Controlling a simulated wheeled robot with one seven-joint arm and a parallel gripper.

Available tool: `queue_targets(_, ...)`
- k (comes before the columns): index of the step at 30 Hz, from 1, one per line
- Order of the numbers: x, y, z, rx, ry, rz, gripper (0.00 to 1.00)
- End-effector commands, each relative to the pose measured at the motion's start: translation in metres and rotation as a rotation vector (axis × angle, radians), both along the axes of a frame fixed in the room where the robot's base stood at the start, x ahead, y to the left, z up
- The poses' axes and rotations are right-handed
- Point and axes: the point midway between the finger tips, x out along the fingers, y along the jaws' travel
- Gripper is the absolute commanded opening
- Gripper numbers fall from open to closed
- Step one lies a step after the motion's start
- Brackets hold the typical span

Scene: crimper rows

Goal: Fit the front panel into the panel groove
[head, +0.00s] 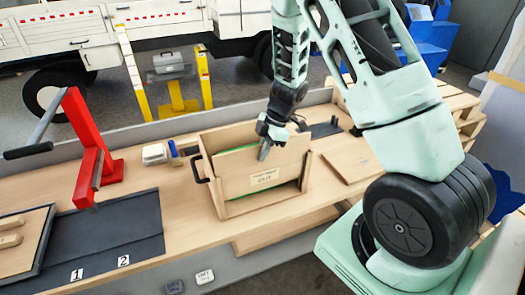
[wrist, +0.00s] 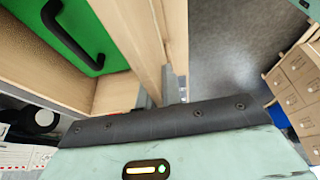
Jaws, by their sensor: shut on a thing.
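The front panel (head: 240,168) is a light wooden board with a white label. It stands upright at the open front of a wooden box (head: 225,139), between the two front posts. A strip of green floor shows below its lower edge, above the box's bottom rail. The panel groove itself is hidden; I cannot tell whether the panel's ends sit in it. My gripper (head: 264,152) is shut on the panel's top edge near its middle. In the wrist view, the fingers (wrist: 158,92) pinch the board (wrist: 157,40), with the box's green floor (wrist: 75,30) to the left.
A black handle (head: 198,168) sticks out on the box's left side. A loose wooden board (head: 348,165) lies on the bench right of the box. A red press (head: 90,150) and dark mats (head: 120,225) stand at left.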

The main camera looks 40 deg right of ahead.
Motion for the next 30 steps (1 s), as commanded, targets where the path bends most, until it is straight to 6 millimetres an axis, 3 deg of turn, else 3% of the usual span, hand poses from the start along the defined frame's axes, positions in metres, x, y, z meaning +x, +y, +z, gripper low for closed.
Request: queue_targets(30,0.0,0.0,-0.025,0.0,0.0,0.0,0.0)
